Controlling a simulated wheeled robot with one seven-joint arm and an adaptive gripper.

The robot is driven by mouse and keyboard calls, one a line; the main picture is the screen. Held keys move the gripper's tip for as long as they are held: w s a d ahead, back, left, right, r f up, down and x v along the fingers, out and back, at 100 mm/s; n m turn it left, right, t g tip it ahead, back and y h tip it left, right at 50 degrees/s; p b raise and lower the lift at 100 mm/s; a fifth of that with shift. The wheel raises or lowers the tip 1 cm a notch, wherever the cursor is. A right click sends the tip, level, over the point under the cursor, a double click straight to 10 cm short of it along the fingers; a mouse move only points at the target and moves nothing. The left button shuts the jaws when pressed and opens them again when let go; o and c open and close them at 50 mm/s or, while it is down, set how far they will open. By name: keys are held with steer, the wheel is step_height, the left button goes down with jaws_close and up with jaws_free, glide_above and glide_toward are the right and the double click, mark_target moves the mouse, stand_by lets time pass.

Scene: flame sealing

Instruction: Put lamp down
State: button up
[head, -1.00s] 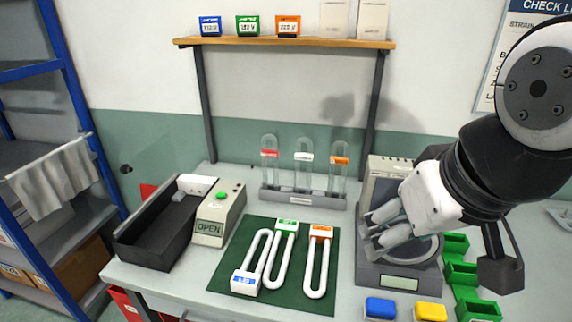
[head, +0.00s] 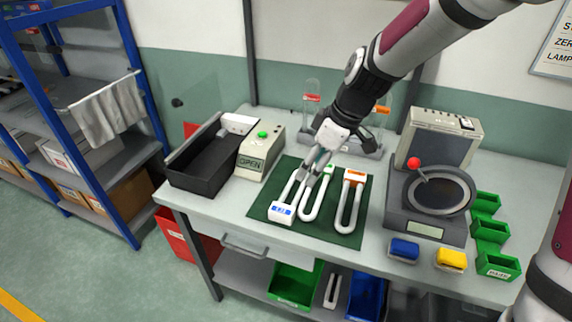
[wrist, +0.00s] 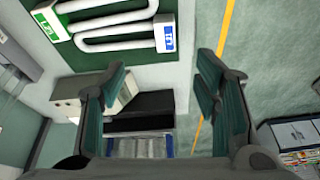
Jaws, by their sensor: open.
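Three white U-shaped lamps lie on a dark green mat (head: 340,232): one with a blue-labelled base (head: 282,212), one with a green-labelled base (head: 326,170) and one with an orange-labelled base (head: 354,176). My gripper (head: 312,172) is over the mat above the blue and green lamps, hiding part of their tubes. In the wrist view its fingers (wrist: 162,72) are wide apart with nothing between them. The blue base (wrist: 165,36) and green base (wrist: 46,24) show beyond the fingers there, apart from them.
A black tray (head: 190,178) and a box reading OPEN (head: 257,158) stand left of the mat. A lamp rack (head: 340,146) is behind my arm.

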steer(key=n+y, duration=0.1)
glide_toward(280, 208)
steer(key=x, duration=0.3)
steer(key=shift+w+a+f+p, duration=0.1)
steer(key=shift+w+f+p, duration=0.15)
steer(key=shift+w+p, duration=0.15)
steer(key=shift+s+p+x, duration=0.15)
steer(key=shift+p+x, duration=0.1)
steer(key=shift+x, duration=1.05)
steer(key=shift+s+p+x, duration=0.1)
steer(key=shift+p+x, duration=0.15)
steer(key=shift+x, duration=1.05)
jaws_close()
